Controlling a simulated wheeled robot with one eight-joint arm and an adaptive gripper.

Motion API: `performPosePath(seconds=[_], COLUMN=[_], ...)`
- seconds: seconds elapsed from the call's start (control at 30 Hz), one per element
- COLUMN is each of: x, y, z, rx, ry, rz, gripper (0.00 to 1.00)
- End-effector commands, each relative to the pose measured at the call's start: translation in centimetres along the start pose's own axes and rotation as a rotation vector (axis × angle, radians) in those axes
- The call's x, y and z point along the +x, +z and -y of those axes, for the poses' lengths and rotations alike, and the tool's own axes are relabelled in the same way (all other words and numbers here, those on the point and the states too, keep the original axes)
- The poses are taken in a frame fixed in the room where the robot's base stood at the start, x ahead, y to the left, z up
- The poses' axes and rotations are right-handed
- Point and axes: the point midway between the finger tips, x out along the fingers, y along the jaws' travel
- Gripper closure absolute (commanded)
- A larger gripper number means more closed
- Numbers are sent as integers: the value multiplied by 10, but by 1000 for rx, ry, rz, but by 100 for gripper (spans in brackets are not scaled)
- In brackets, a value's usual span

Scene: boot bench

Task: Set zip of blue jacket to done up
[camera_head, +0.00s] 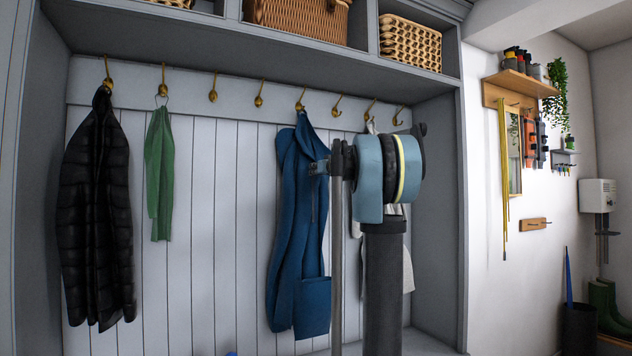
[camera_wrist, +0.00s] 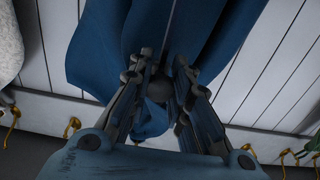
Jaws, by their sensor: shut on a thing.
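The blue jacket (camera_head: 284,220) hangs from a brass hook on the panelled bench back. My gripper (camera_head: 322,167) is at the jacket's upper front, and my arm hides part of its right side. In the wrist view, the picture is turned over, with the hooks low and the jacket (camera_wrist: 105,50) spreading upward. My gripper (camera_wrist: 165,60) has its fingertips close together at the jacket front, with a small dark grey piece between them, seemingly the zip pull. The zip line is too dark to follow, so I cannot tell how far it is done up.
A black puffer jacket (camera_head: 95,215) and a green cloth (camera_head: 159,172) hang to the left. A pale garment (camera_head: 408,270) hangs behind my arm on the right. Baskets (camera_head: 300,18) sit on the shelf above. Bare panelling lies between the green cloth and blue jacket.

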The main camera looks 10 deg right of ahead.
Motion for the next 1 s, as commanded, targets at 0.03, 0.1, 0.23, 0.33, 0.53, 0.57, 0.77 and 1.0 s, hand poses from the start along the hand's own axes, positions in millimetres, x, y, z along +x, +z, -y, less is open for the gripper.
performPosePath(seconds=[0.03, 0.1, 0.23, 0.33, 0.53, 0.57, 0.77, 1.0], x=[0, 0, 0, 0, 0, 0, 0, -18], y=[-1, -2, -1, -1, -1, -1, -1, -1], z=[0, 0, 0, 0, 0, 0, 0, 0], rx=[1, 1, 1, 1, 1, 1, 1, 1], ry=[0, 0, 0, 0, 0, 0, 0, 1], rz=[0, -1, -1, -1, 0, 0, 0, 0], gripper=[100, 100, 100, 80, 57, 57, 57, 57])
